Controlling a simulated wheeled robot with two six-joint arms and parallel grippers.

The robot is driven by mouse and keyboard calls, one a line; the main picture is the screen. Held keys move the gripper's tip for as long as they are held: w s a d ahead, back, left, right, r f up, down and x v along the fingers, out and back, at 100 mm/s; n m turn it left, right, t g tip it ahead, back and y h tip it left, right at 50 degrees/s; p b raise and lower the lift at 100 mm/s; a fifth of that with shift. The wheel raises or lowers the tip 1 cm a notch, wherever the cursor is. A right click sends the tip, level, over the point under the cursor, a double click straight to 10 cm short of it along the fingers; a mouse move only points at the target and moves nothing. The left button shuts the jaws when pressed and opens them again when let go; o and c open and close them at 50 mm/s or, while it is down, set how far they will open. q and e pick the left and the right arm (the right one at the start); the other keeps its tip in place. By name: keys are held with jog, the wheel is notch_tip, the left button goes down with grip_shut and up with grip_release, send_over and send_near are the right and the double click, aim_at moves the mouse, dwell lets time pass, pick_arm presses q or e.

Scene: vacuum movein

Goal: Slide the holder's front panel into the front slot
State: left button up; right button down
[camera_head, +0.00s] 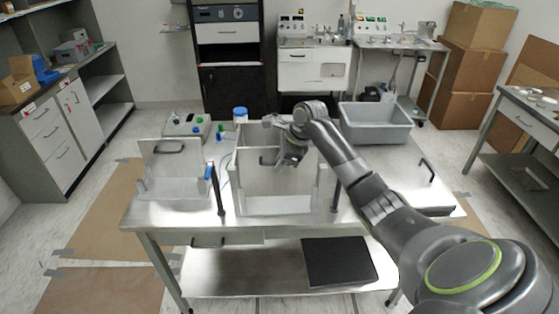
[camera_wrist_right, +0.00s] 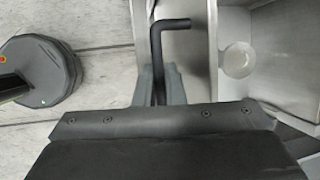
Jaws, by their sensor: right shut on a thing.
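The holder (camera_head: 321,187) is a pale, clear-walled box in the middle of the metal table. A clear front panel (camera_head: 258,180) stands upright at it, with a dark handle (camera_head: 266,161) on its face. My right gripper (camera_head: 287,160) is at this handle; in the right wrist view its fingers (camera_wrist_right: 160,88) are shut on the dark bent bar of the handle (camera_wrist_right: 157,50). A pale panel surface (camera_wrist_right: 205,50) lies just right of the fingers there. Whether the panel's edges sit in the slot cannot be told. My left gripper is not in view.
A second clear panel with a handle (camera_head: 175,165) stands in a tray at the table's left. Black posts (camera_head: 216,190) rise by the holder. A grey bin (camera_head: 376,122) stands behind at the right. A black mat (camera_head: 338,262) lies on the lower shelf.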

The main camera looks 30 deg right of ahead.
jog(key=shift+f, duration=3.15)
jog(key=shift+s+d+f, duration=0.1)
jog(key=shift+d+f, duration=0.05)
jog(key=shift+f, duration=0.3)
dwell(0.6)
